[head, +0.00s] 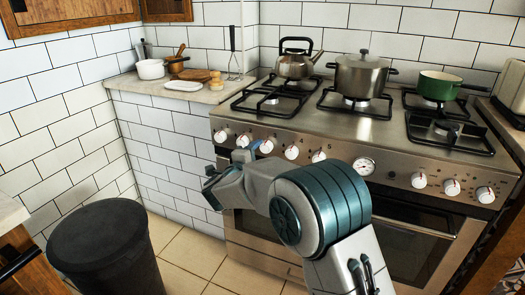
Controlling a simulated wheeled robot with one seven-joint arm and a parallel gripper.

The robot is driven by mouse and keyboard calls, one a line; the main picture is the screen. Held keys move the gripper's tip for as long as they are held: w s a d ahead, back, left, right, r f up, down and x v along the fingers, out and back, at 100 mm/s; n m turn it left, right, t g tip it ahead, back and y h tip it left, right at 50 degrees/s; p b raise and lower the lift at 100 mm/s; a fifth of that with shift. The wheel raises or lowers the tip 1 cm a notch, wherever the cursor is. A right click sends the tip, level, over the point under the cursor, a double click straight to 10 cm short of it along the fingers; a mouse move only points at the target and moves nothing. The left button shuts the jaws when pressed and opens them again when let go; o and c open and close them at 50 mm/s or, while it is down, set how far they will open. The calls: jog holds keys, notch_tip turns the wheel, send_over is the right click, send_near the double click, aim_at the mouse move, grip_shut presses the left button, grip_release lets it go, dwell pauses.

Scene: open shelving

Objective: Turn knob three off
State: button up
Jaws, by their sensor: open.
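The stove (330,125) has a row of white knobs along its steel front panel. The third knob from the left (267,146) is just beside and partly behind the end of my arm. I see no numbers on the knobs, and its setting is too small to read. Other knobs are the leftmost knob (220,136), the fourth knob (291,152) and the fifth knob (318,157). My gripper (243,155) is open and empty in front of the left knobs. Its fingertips are small and partly hidden by the wrist; I cannot tell whether they touch a knob.
A kettle (297,64), a steel pot (361,77) and a green pan (439,85) stand on the burners. A round gauge (363,166) and more knobs lie to the right. The oven handle (412,227) juts out below. A dark bin (107,252) stands at left.

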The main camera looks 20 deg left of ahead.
jog(key=s+a+p, duration=0.1)
jog(key=s, duration=0.9)
jog(key=shift+r, duration=0.35)
jog(key=shift+s, duration=0.1)
jog(key=w+d+r+n+g+y+p, duration=0.25)
jog(key=d+r+n+p, duration=0.35)
jog(key=r, duration=0.4)
jog(key=w+d+r+n+g+y+p, duration=0.15)
jog(key=d+r+n+y+p, duration=0.25)
jog(key=d+r+p, duration=0.4)
jog(key=s+d+r+n+g+h+p, duration=0.2)
jog(key=s+d+g+p, duration=0.3)
jog(key=s+d, duration=0.8)
jog(key=s+d+r+n+g+h+p, duration=0.2)
jog(key=s+d+r+n+g+p, duration=0.2)
jog(key=s+d, duration=0.9)
jog(key=d+g+p, duration=0.1)
jog(key=p, duration=0.2)
jog(key=shift+s+d+n+h+p, duration=0.3)
jog(key=shift+d+n+h+p, duration=0.05)
jog(key=shift+d+n+p, duration=0.05)
